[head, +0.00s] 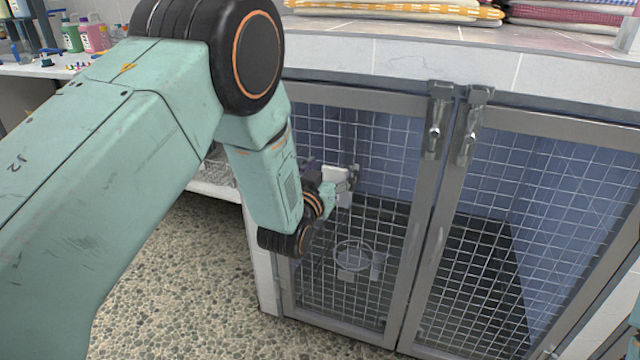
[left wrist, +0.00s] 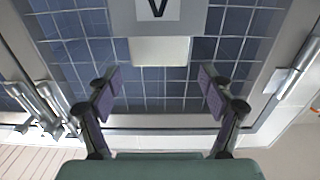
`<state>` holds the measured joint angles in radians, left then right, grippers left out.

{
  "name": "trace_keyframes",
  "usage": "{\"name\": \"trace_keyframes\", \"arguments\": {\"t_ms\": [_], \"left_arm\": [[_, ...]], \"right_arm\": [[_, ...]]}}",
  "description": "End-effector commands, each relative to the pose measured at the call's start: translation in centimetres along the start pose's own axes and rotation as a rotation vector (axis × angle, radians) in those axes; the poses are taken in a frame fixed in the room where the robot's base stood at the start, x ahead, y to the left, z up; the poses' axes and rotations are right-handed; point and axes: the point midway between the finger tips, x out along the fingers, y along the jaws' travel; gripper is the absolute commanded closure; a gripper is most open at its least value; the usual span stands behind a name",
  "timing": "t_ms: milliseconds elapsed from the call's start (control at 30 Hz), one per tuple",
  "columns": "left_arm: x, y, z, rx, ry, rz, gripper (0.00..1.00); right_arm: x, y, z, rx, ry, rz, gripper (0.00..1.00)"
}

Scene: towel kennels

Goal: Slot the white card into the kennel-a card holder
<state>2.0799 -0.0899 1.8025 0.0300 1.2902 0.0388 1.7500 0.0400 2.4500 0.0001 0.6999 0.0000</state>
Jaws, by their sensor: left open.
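The white card (left wrist: 160,52) shows in the left wrist view against the grey card holder (left wrist: 125,22), which bears a dark letter on a white label and appears upside down. The card's free part sticks out of the holder's edge; how deep it sits is hidden. In the head view, the card (head: 335,174) shows small at the front of the left kennel door. The holder (head: 345,199) is just below it, partly covered by my arm. My left gripper (left wrist: 158,80) is open, its two purple-padded fingers apart on either side, short of the card and not touching it. My right gripper is out of view.
Two mesh kennel doors (head: 430,220) stand side by side with latches (head: 437,125) at their top. Folded towels (head: 400,10) lie on the tiled ledge above. Bottles (head: 92,36) stand on a shelf at upper left. The pebbled floor (head: 190,290) is clear.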

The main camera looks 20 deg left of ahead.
Motion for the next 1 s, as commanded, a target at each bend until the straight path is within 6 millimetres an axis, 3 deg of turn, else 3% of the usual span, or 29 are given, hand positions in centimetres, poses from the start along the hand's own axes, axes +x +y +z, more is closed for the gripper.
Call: {"name": "trace_keyframes", "arguments": {"t_ms": [500, 700, 1000], "left_arm": [[-8.4, 0.0, 0.0, 0.001, -0.001, 0.0, 0.19], [-9.7, 0.0, -0.1, 0.0, 0.0, 0.0, 0.19], [-9.7, 0.0, -0.1, 0.0, 0.001, 0.0, 0.19]], "right_arm": [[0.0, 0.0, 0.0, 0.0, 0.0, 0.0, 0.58], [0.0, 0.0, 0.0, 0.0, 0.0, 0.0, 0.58], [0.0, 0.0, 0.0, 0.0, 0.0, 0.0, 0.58]]}}
